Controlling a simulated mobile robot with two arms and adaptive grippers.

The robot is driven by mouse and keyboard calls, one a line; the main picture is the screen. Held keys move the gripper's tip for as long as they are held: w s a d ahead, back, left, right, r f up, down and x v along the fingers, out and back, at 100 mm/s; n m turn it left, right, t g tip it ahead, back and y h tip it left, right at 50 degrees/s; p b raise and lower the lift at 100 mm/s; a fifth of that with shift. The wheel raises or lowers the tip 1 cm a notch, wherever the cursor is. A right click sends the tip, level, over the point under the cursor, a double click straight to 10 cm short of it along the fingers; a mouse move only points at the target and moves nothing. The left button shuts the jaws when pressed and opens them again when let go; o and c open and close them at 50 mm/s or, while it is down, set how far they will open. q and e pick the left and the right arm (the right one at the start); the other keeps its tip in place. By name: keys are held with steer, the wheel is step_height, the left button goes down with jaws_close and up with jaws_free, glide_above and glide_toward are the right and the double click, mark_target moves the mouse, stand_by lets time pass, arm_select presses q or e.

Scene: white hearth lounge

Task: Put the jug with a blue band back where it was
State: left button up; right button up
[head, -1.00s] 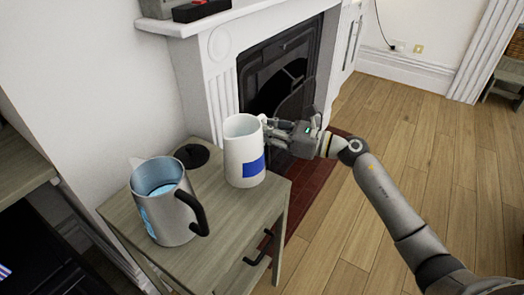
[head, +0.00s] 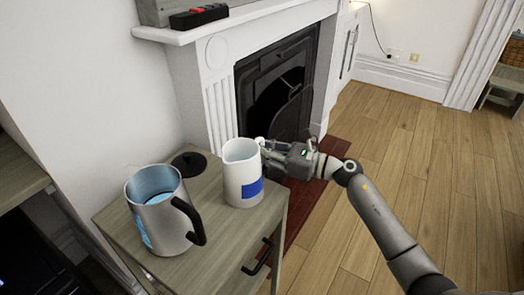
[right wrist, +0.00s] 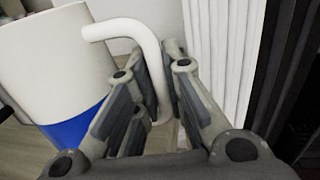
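The jug with a blue band (head: 241,172) is white and upright, with its blue patch low on the side facing me. It is over the right part of the wooden cabinet top (head: 212,240); I cannot tell for sure whether its base touches. My right gripper (head: 266,150) comes from the right and is shut on the jug's handle. In the right wrist view the white handle (right wrist: 125,31) runs down between the two fingers (right wrist: 157,75), beside the jug's body (right wrist: 55,60). My left gripper is not in view.
A steel kettle (head: 160,221) with a black handle stands left of the jug on the cabinet. A black round disc (head: 189,162) lies behind them. The white fireplace (head: 212,75) stands close behind. Wooden floor (head: 420,160) is clear on the right.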

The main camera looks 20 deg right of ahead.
steer(key=o, duration=0.3)
steer(key=shift+o, duration=0.2)
steer(key=shift+r, duration=0.15)
